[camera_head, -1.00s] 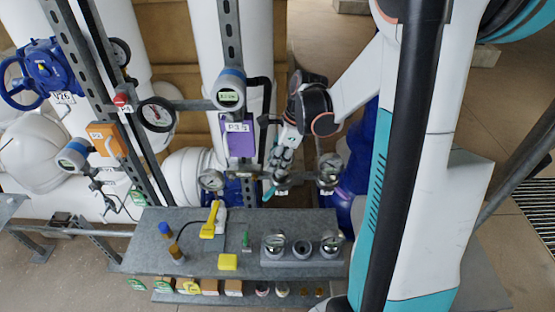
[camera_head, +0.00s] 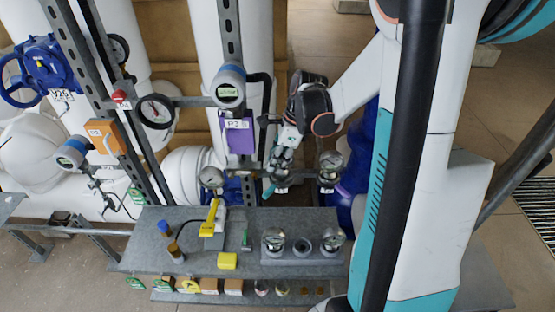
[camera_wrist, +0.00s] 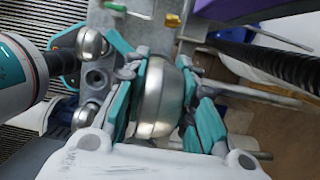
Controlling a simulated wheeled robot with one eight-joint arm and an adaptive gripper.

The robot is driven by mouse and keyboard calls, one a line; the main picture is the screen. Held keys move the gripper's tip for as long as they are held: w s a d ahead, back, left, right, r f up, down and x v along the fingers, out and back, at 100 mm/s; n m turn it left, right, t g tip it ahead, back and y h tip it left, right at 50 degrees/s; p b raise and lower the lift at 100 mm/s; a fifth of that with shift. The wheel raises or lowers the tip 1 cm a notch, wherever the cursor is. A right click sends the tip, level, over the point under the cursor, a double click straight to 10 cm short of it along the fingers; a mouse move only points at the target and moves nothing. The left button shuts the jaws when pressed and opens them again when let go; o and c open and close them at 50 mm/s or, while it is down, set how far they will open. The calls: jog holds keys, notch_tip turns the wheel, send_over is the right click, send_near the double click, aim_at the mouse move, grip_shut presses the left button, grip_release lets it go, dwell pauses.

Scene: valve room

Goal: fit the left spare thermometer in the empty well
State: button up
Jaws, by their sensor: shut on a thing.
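My gripper (camera_head: 280,168) is over the pipe between two mounted gauges, the left gauge (camera_head: 212,177) and the right gauge (camera_head: 330,162). In the wrist view, its teal-padded fingers (camera_wrist: 165,108) are shut around a round, silvery thermometer head (camera_wrist: 155,95). The stem of that thermometer is hidden, and so is the well beneath it, so I cannot tell whether the stem is in the well. On the bench, a grey rack (camera_head: 303,257) holds a left thermometer (camera_head: 274,238) and a right thermometer (camera_head: 333,238), with an empty middle hole (camera_head: 303,246).
A purple box (camera_head: 238,138) hangs on the upright left of my gripper.

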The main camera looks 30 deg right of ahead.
jog(key=shift+f, duration=0.15)
jog(key=shift+f+b, duration=0.3)
jog(key=shift+b, duration=0.2)
dwell(0.4)
jog(key=o, duration=1)
jog(key=shift+r, duration=0.1)
jog(key=v, duration=1.1)
jog(key=shift+d+r, duration=0.15)
jog(key=shift+r, duration=0.25)
